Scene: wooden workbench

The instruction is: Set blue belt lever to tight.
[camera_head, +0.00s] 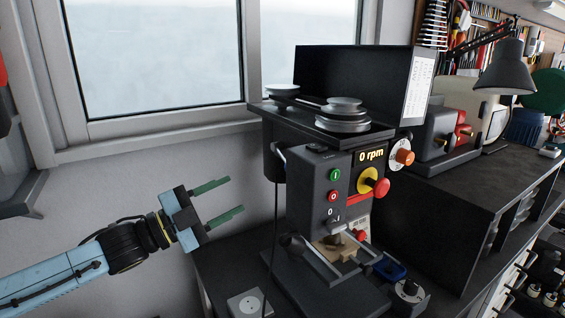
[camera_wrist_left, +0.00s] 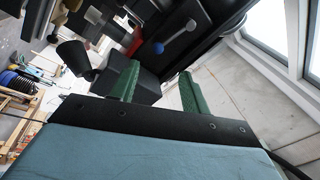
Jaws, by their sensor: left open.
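The blue belt lever (camera_wrist_left: 176,38) shows in the left wrist view as a grey arm with a blue ball at one end, on the side of the dark drill press. In the head view I cannot clearly make out the blue ball. The drill press (camera_head: 318,185) stands on the bench with its belt pulleys exposed on top. My left gripper (camera_head: 235,194) is open and empty, left of the press and apart from it. Its green fingers also show in the left wrist view (camera_wrist_left: 158,75), with the lever beyond them. My right gripper is not in view.
A black cable hangs beside the press's left side. The open dark pulley cover (camera_head: 345,80) stands up behind the pulleys. A lamp (camera_head: 504,72) and a grey machine (camera_head: 440,132) are at the right. Free space lies between the window wall and the press.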

